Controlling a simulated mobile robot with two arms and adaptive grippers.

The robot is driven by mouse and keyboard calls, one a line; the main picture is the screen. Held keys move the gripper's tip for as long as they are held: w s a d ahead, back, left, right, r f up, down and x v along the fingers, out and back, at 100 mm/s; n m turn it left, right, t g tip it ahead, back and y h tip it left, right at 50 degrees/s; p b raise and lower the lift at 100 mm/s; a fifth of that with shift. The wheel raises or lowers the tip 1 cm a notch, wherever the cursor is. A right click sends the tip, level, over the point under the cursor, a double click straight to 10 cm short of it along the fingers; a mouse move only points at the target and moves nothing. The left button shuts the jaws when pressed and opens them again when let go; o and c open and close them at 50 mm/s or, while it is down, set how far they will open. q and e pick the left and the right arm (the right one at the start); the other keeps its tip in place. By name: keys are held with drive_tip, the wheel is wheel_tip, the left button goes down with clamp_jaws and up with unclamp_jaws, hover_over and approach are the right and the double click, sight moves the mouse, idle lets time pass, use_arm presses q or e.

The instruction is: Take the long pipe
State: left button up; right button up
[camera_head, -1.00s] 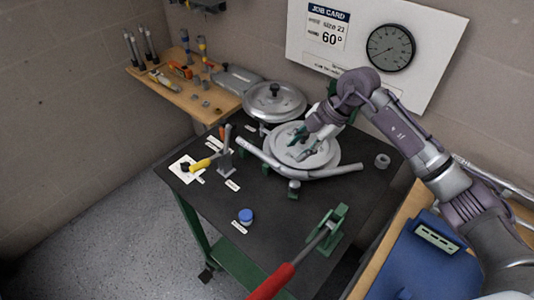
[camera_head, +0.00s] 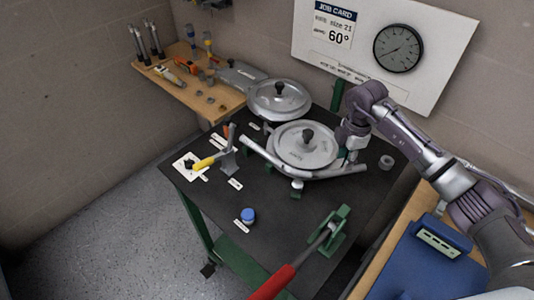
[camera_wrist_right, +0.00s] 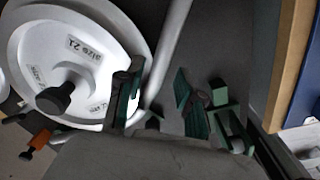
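A grey pipe (camera_head: 284,170) with a bend runs along the front of the near round plate on the black table; I cannot tell if it is the long pipe. More thin pipes (camera_head: 505,187) lie on the wooden bench at the right, partly behind my arm. My right gripper (camera_head: 351,158) is over the right end of the bent pipe, beside the plate. In the right wrist view the gripper (camera_wrist_right: 158,103) is open, and a pipe (camera_wrist_right: 171,50) shows in the gap between its fingers, apparently beyond them. No grip on it shows. My left gripper is not in view.
The near round plate (camera_head: 303,135) with a black knob and a second plate (camera_head: 277,92) stand at the back. A green clamp (camera_head: 330,232) with a red handle (camera_head: 272,282), a blue cap (camera_head: 248,214) and a grey ring (camera_head: 386,162) are on the table. A blue case (camera_head: 425,262) is at right.

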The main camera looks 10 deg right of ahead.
drive_tip(key=shift+f+p, duration=0.7)
drive_tip(key=shift+f, duration=1.6)
drive_tip(key=shift+a, duration=0.1)
drive_tip(key=shift+c, duration=0.2)
drive_tip(key=shift+r, duration=0.1)
clamp_jaws()
